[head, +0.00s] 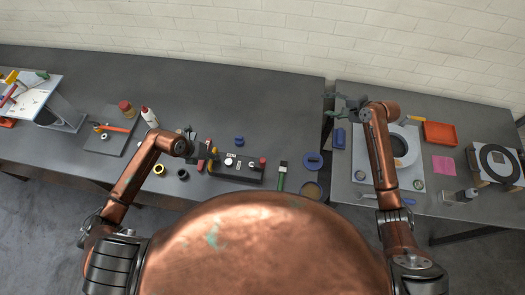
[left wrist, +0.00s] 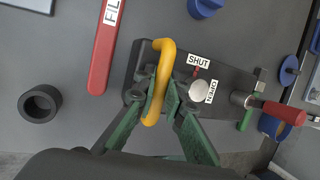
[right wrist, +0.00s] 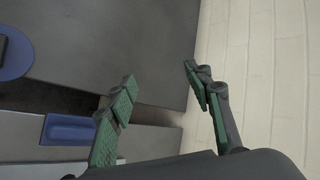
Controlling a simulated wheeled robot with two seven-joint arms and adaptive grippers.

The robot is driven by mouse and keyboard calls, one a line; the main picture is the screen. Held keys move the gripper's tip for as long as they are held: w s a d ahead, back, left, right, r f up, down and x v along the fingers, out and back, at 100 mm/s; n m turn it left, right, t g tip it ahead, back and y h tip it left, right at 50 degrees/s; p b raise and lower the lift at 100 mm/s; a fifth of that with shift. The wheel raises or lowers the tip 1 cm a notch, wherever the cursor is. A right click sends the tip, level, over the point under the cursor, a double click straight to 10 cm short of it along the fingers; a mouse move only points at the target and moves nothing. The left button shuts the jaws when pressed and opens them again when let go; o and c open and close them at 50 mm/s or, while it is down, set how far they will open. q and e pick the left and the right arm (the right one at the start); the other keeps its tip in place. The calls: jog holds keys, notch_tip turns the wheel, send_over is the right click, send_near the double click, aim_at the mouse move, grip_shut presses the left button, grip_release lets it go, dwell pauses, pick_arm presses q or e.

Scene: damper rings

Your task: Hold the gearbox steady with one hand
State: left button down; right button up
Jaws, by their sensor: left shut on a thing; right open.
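A dark oblong box, which I take for the gearbox (head: 258,171), lies on the left table in the head view. In the left wrist view the box (left wrist: 228,80) carries a yellow handle (left wrist: 163,60), a white knob (left wrist: 202,94) between SHUT and OPEN labels, and a red-handled lever (left wrist: 280,111). My left gripper (left wrist: 165,98) is shut on the yellow handle, one green finger on each side. In the head view the left gripper (head: 205,152) is at the box's left end. My right gripper (right wrist: 158,78) is open and empty, above the gap between the tables.
A red labelled strip (left wrist: 104,48) and a black ring (left wrist: 40,103) lie near the box. A blue disc (head: 314,160) is to its right. The right table holds a white ring (head: 405,146) on a plate, an orange tray (head: 440,133) and a blue block (right wrist: 68,130).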

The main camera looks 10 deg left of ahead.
jog(key=s+a+n+g, duration=0.2)
jog(key=s+a, duration=0.2)
jog(key=a, duration=0.6)
jog(key=n+g+h, duration=0.5)
jog(key=n+h, duration=0.2)
jog(key=n, duration=0.1)
send_over(262, 160)
jog(key=shift+w+r, duration=0.1)
jog(key=shift+w, duration=0.15)
jog(key=shift+s+d, duration=0.1)
jog(key=shift+s, duration=0.1)
jog(key=shift+f, duration=0.3)
notch_tip(262, 160, down, 9)
jog(key=shift+r, duration=0.1)
jog(key=shift+c, duration=0.6)
grip_shut()
